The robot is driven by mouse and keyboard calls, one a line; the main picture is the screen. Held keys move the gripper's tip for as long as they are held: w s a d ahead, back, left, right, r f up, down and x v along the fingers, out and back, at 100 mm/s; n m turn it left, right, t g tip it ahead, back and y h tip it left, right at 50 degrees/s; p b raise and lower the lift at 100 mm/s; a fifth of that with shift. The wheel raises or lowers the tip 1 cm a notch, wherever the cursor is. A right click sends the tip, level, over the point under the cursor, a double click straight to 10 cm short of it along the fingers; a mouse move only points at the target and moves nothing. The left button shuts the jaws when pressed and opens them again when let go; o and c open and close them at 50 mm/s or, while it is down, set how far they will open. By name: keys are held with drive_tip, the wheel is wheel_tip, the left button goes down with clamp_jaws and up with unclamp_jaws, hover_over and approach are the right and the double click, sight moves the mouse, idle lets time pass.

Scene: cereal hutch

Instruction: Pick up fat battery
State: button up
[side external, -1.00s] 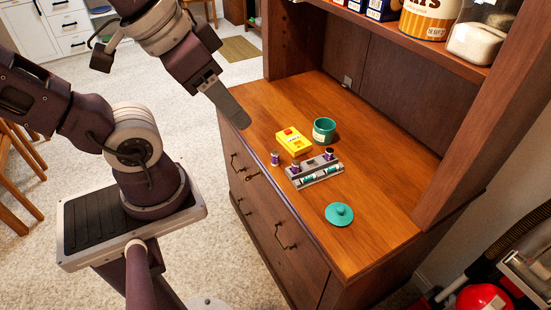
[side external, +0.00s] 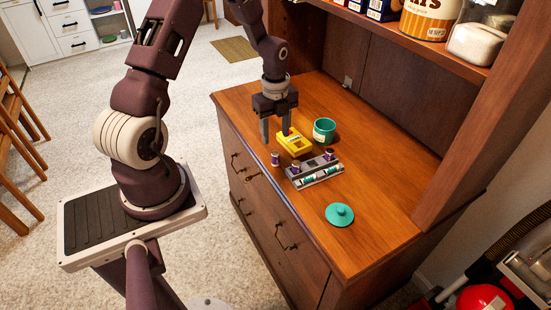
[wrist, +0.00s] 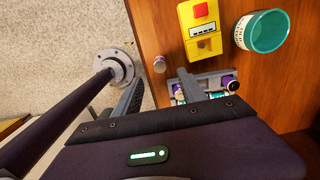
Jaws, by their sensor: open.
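My gripper (side external: 275,131) is open and points down above the cabinet's counter, near its front edge. It also shows in the wrist view (wrist: 164,78), with nothing between its fingers. A small dark battery (side external: 275,158) stands upright and alone just below the fingers; in the wrist view its top (wrist: 160,64) shows between and beyond the fingertips. A grey battery holder (side external: 318,176) lies to the right, with several purple and teal batteries in or on it. One thicker purple-banded battery (wrist: 229,83) shows at the holder in the wrist view. I cannot tell surely which is the fat battery.
A yellow device with a red button (wrist: 200,12) lies close behind the lone battery. A teal cup (side external: 324,130) stands beside it. A teal lid (side external: 339,214) lies to the right on the counter (side external: 370,240). Hutch shelves rise behind; the counter's right part is clear.

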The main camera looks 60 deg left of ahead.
sight(276, 152)
drive_tip(key=shift+m, duration=0.4)
wheel_tip(276, 152, down, 9)
drive_tip(key=shift+a+r, duration=0.1)
clamp_jaws()
